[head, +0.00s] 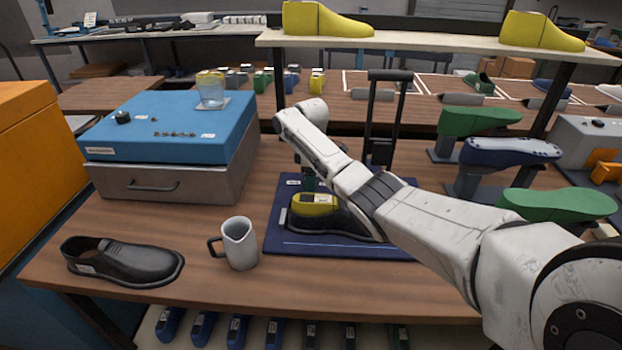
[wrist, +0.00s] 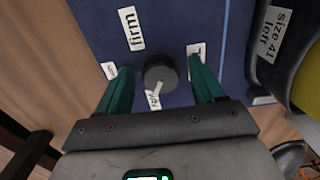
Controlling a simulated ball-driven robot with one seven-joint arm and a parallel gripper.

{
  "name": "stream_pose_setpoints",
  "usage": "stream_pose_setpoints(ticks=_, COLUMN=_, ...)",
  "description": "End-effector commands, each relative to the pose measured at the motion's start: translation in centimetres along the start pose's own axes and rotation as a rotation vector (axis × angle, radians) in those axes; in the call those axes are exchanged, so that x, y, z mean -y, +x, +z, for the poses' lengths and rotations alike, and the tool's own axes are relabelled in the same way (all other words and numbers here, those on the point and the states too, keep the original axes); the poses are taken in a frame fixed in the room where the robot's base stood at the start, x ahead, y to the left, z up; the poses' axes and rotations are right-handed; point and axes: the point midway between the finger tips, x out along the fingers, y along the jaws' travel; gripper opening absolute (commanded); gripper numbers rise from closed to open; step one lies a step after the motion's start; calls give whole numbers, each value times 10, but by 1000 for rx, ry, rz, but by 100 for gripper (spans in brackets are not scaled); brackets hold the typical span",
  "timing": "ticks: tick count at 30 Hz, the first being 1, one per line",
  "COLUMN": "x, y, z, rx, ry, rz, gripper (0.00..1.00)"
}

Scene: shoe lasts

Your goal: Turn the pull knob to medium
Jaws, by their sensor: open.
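The pull knob (wrist: 160,73) is a dark round knob on a dark blue board (wrist: 175,15). A label reading "firm" (wrist: 130,28) lies above it in the wrist view. In the head view, my gripper (head: 308,180) is above the board's (head: 276,243) far part, and the knob is hidden.
A yellow last (head: 314,203) in a dark shoe (head: 330,225) stands on the board, close to my gripper. A grey mug (head: 240,245) and black shoe (head: 120,262) stand left. A blue-topped box (head: 165,125) is behind them. A black upright frame (head: 370,120) stands behind my gripper.

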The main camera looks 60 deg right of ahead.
Motion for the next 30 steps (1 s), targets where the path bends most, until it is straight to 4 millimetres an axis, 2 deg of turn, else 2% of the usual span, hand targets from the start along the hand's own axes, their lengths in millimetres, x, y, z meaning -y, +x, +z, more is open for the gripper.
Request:
stream_pose_setpoints(ticks=5, x=0, y=0, z=0, rx=0, ry=0, rz=0, gripper=67)
stream_pose_setpoints(ticks=22, x=0, y=0, z=0, rx=0, ry=0, rz=0, gripper=13)
stream_pose_setpoints(ticks=30, x=0, y=-1, z=0, rx=-1, ry=26, rz=-1, gripper=12)
